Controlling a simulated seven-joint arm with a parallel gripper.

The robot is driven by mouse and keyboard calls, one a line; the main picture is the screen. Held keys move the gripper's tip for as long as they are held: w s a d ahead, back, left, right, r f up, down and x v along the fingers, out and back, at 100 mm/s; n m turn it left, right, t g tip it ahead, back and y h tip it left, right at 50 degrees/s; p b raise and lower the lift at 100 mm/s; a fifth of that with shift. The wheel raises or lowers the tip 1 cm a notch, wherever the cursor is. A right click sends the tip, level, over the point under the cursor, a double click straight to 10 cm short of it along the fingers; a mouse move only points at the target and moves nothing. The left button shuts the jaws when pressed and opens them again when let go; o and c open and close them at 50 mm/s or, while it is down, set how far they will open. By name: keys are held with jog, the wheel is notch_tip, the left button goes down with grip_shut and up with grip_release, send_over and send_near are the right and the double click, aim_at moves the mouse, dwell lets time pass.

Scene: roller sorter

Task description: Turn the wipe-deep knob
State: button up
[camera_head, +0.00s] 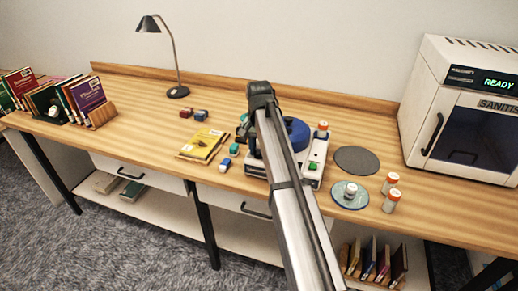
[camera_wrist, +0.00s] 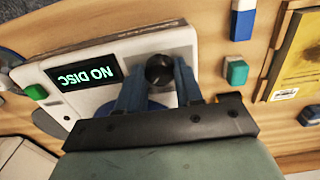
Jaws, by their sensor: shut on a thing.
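A round black knob (camera_wrist: 159,71) sits on the light face of a disc machine (camera_wrist: 90,97) in the wrist view. My gripper (camera_wrist: 159,77) has one blue finger on each side of the knob and is shut on it. The machine's display (camera_wrist: 88,77) reads NO DISC in green. A green button (camera_wrist: 36,91) is on the machine at the left. In the head view the machine (camera_head: 311,174) has a blue round part (camera_head: 297,134) on top, and my arm hides much of it, including the knob.
Small coloured blocks and a yellow book (camera_head: 203,143) lie left of the machine. To its right are a dark round pad (camera_head: 356,160), a blue disc (camera_head: 350,203) with a jar on it, orange-capped bottles (camera_head: 391,199) and a white SANITISE cabinet (camera_head: 422,87). A lamp (camera_head: 178,91) stands behind.

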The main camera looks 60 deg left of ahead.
aim_at(259, 152)
jog(key=o, duration=1)
jog(key=shift+o, duration=0.2)
notch_tip(259, 152, up, 14)
jog(key=shift+f, duration=0.1)
dwell(0.5)
